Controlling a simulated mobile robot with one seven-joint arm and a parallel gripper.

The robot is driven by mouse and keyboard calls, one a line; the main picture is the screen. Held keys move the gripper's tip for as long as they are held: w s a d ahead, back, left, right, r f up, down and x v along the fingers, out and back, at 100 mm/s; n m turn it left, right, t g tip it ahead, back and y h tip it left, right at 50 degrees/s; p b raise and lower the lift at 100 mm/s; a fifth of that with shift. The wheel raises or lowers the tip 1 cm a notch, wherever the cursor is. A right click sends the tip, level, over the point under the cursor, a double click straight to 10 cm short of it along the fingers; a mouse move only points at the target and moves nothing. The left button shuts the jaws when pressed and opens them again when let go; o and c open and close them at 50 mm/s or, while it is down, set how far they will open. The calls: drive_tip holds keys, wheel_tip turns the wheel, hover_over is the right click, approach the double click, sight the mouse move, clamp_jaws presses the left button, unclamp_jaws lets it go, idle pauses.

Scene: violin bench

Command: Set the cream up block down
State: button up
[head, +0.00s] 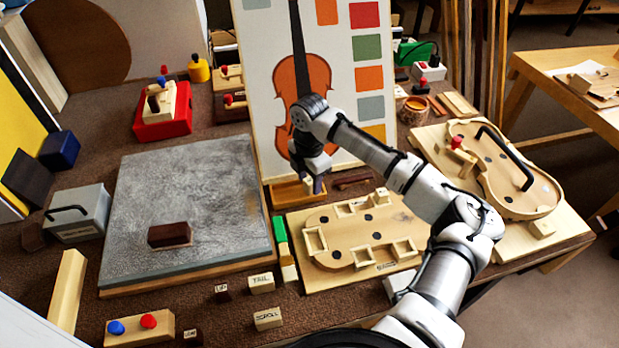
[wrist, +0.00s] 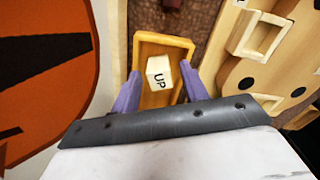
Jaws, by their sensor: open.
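The cream up block (wrist: 160,73), marked "UP", shows in the wrist view inside the outline of a small wooden tray (wrist: 148,42). It looks to be resting in the tray, slightly turned, though its underside is hidden. My gripper (wrist: 158,78) is open, with one purple finger on each side of the block. The left finger is close to it, and a gap shows at the right one. In the head view my gripper (head: 314,184) is low over the right part of the tray (head: 284,195), in front of the violin board; the block is mostly hidden there.
A pale violin-shaped form (head: 340,222) with several small frames lies just right of the tray. The upright violin board (head: 349,110) stands close behind. A grey slab (head: 190,195) with a dark block (head: 169,235) lies left. Blocks marked "TAIL" (head: 262,283) and others sit in front.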

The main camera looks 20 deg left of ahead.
sight(309, 180)
wheel_tip(309, 180, up, 12)
drive_tip(key=b, duration=0.2)
drive_tip(key=shift+r, duration=0.15)
